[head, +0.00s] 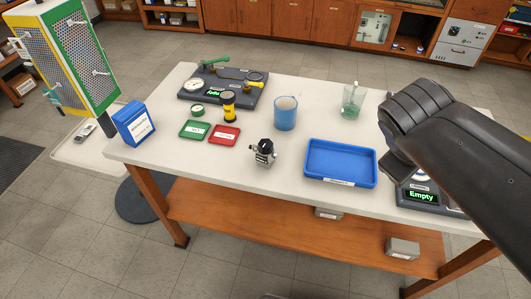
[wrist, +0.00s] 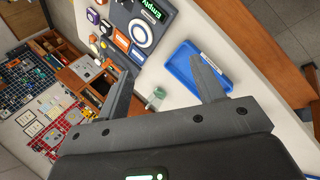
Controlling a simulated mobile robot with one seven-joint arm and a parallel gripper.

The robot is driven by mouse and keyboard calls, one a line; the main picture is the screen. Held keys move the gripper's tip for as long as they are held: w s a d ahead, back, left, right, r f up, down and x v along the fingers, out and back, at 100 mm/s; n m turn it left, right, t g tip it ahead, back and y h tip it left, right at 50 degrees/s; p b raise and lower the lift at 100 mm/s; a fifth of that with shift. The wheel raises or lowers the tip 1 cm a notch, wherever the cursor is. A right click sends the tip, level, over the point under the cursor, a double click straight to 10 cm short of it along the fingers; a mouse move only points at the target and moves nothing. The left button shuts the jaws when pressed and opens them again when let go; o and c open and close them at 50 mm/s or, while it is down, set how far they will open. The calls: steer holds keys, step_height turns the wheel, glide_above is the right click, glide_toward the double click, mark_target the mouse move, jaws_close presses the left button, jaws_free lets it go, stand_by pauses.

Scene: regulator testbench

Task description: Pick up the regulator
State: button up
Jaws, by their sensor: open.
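The regulator (head: 264,152), a small silver metal body with a black knob on top, stands on the white bench near its front edge, left of the blue tray. It does not show in the wrist view. My gripper (wrist: 162,65) is open, with two grey fingers spread wide and nothing between them. In the head view my dark arm reaches in from the right over the "Empty" device, well right of the regulator. The fingers cannot be made out there.
The blue tray (head: 340,170) lies right of the regulator. Red (head: 225,135) and green (head: 194,129) trays, a blue mug (head: 285,113), a glass beaker (head: 352,101), a dark test station (head: 222,87) and a blue box (head: 134,123) stand around. An "Empty" device (head: 418,196) is under my arm.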

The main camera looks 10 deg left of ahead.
steer(key=w+a+n+t+h, duration=0.2)
steer(key=w+a+n, duration=0.1)
steer(key=w+n, duration=0.25)
step_height(320, 180, up, 2)
steer(key=n+t+y, duration=0.9)
steer(key=n+t, duration=0.2)
steer(key=n, duration=1.2)
glide_above(265, 152)
steer(key=s, duration=0.6)
steer(key=shift+m+h, duration=0.4)
steer(key=shift+m, duration=0.05)
steer(key=f, duration=2.1)
steer(key=shift+w+d+f, duration=0.25)
steer(key=shift+w+f, duration=0.05)
steer(key=shift+f, duration=0.3)
steer(key=shift+w, duration=0.35)
steer(key=w, duration=0.6)
steer(key=shift+w+a, duration=0.4)
